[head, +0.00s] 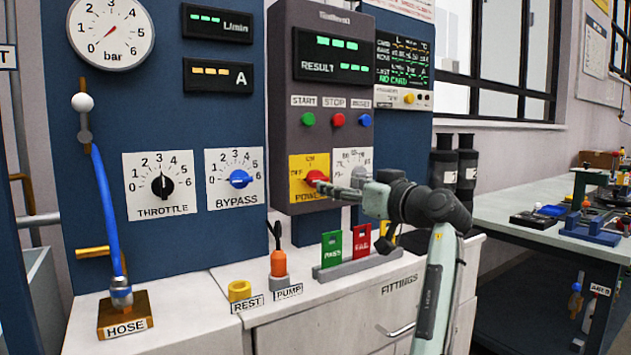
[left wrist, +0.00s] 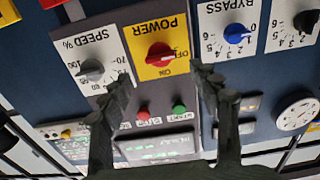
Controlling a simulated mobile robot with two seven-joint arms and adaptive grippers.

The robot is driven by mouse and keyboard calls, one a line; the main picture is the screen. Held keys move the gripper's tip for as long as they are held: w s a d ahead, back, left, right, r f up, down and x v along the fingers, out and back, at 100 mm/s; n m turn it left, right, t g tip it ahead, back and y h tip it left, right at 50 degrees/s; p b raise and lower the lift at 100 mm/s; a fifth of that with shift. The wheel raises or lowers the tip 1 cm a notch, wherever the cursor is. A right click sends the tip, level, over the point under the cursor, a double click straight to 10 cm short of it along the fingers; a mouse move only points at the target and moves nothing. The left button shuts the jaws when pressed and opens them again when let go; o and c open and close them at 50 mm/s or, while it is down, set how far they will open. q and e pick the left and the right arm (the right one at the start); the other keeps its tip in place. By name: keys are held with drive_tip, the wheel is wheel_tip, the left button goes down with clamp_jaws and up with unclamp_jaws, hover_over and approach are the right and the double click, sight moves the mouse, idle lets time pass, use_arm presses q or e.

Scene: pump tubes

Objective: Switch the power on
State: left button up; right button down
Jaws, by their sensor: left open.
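The red power knob (head: 316,177) sits on a yellow plate marked POWER, low on the grey control box. In the left wrist view the knob (left wrist: 160,54) appears upside down, and its pale pointer mark looks turned toward OFF, with ON below it in that picture. My left gripper (head: 338,188) is in front of the plate, partly covering its right side in the head view. In the left wrist view its open fingers (left wrist: 160,75) stand on either side of the knob, with nothing held. I cannot tell whether a fingertip touches the panel. My right gripper is not in view.
The speed knob (left wrist: 92,69) and the blue bypass knob (head: 239,179) flank the power plate. Green, red and blue buttons (head: 337,120) sit above it. A counter (head: 210,300) below carries the pump plug (head: 278,262) and green and red cards (head: 332,247).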

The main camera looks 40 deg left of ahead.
sight(316, 179)
use_arm(q)
drive_tip(key=p+x, duration=0.1)
drive_tip(key=x, duration=0.6)
drive_tip(key=shift+a, duration=0.15)
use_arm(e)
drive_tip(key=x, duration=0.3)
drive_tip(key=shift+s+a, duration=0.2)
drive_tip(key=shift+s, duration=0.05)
use_arm(q)
drive_tip(key=c, duration=1.2)
